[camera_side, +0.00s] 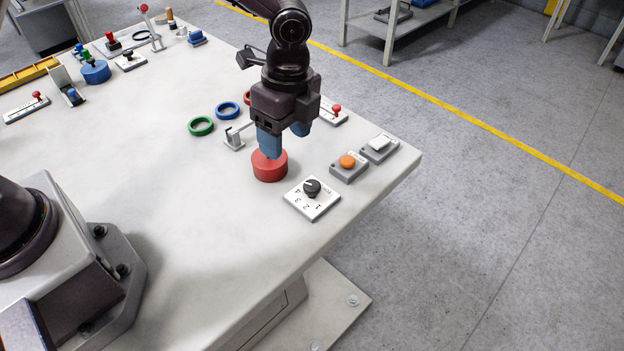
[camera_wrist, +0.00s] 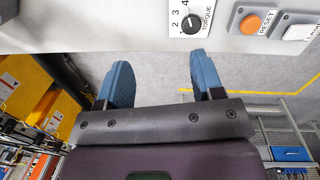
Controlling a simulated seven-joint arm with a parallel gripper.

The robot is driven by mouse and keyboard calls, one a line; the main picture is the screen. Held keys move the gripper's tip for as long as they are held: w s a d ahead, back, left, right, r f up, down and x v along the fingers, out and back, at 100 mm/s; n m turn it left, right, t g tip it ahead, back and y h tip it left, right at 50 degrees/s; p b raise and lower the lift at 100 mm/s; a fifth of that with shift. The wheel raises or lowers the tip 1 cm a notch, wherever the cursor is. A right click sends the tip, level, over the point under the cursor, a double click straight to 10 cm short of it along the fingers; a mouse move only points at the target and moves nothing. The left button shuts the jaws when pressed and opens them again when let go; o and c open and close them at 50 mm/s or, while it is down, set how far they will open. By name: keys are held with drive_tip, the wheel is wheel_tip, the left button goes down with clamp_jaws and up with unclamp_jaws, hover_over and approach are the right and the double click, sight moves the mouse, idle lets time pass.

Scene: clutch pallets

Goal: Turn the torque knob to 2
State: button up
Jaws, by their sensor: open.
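The torque knob (camera_side: 312,187) is a small black dial on a white plate (camera_side: 316,208) with printed numbers, near the right end of the table. In the wrist view the knob (camera_wrist: 190,24) shows at the top, with the numbers and the word TORQUE beside it. It has a light pointer mark, but I cannot tell for sure which number it points at. My gripper (camera_side: 284,142) has two blue fingers, spread apart and empty. In the side view it is up and left of the knob, apart from it. It also shows in the wrist view (camera_wrist: 162,68), below the knob in the picture.
A red cylinder (camera_side: 270,172) shows just below my gripper in the side view. An orange RESET button (camera_side: 347,161) and a white switch (camera_side: 379,143) stand right of the knob. A green ring (camera_side: 201,126) and a blue ring (camera_side: 227,110) lie to the left.

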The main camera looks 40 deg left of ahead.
sight(312, 185)
drive_tip(key=w+d+m+t, duration=0.1)
drive_tip(key=w+d+m, duration=0.1)
drive_tip(key=w+m, duration=0.25)
drive_tip(key=shift+m, duration=0.85)
drive_tip(key=f, duration=1.3)
drive_tip(key=shift+s+a, duration=0.1)
drive_tip(key=shift+s, duration=0.2)
drive_tip(key=shift+c, duration=0.4)
drive_tip(key=c, duration=0.8)
drive_tip(key=shift+c, duration=0.2)
